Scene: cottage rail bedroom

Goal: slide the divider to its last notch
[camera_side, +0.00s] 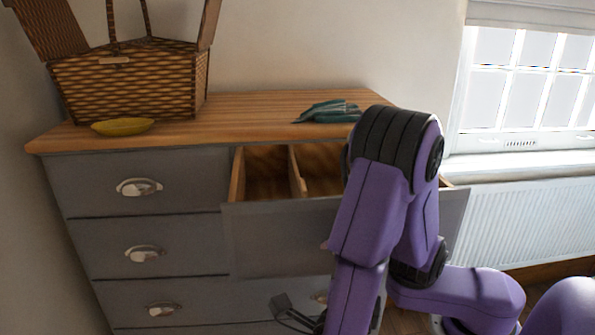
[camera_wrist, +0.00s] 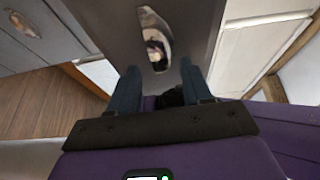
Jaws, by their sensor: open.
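The divider (camera_side: 297,171) is a thin wooden board standing upright across the open top drawer (camera_side: 265,187), with a compartment on each side of it. My arm hides the right part of the drawer, so I cannot see the notches there. My gripper (camera_side: 287,310) is low in front of the dresser, below the open drawer's front and well away from the divider. In the wrist view my gripper (camera_wrist: 159,72) is open and empty, its two fingers apart, with a metal cup handle (camera_wrist: 155,38) on a grey front beyond them. The divider is not recognisable in that view.
A wicker basket (camera_side: 130,82) and a yellow dish (camera_side: 123,127) stand on the dresser top (camera_side: 230,118) at left. A teal bundle (camera_side: 328,111) lies near the open drawer's back. Closed drawers with cup handles (camera_side: 139,187) fill the left. A radiator (camera_side: 530,218) stands at right.

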